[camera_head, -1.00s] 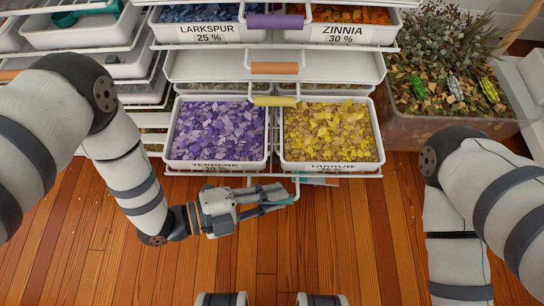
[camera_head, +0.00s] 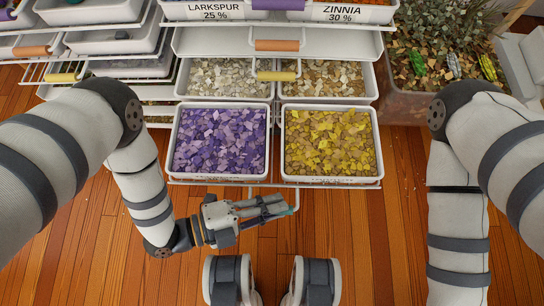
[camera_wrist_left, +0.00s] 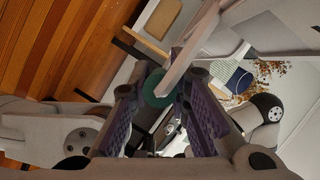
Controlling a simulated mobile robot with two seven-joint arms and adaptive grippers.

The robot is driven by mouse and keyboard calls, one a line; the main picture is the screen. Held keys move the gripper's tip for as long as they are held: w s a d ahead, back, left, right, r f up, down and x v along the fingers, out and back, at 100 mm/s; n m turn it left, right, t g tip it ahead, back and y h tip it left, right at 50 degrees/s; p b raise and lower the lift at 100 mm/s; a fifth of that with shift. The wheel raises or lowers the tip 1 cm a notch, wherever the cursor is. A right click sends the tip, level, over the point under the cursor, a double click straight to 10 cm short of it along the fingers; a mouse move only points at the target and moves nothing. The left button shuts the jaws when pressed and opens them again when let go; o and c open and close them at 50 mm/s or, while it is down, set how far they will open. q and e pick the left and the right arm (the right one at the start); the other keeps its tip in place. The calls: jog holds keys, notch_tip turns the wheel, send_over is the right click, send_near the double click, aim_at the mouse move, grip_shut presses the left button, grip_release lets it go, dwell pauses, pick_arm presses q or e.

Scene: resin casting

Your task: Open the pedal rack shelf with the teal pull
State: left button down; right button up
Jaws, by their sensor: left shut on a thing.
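The pedal rack shelf (camera_head: 275,183) with the teal pull is a low wire shelf, drawn well out towards me. It carries a tray of purple petals (camera_head: 220,140) and a tray of yellow petals (camera_head: 330,142) side by side. My left gripper (camera_head: 274,207) is shut on the teal pull (camera_head: 291,211) in front of the shelf, and its fingers hide most of the pull. In the left wrist view the round teal end of the pull (camera_wrist_left: 158,87) shows between the fingers. My right gripper is out of view.
Above and behind are shelves with a yellow pull (camera_head: 277,76), a peach pull (camera_head: 277,45) and a purple pull (camera_head: 278,4). More shelves stand at the left. The wooden floor (camera_head: 390,220) in front is clear.

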pick_arm(q)
jog(key=c, duration=1.5)
grip_release()
jog(key=v, duration=1.2)
jog(key=shift+r, duration=0.1)
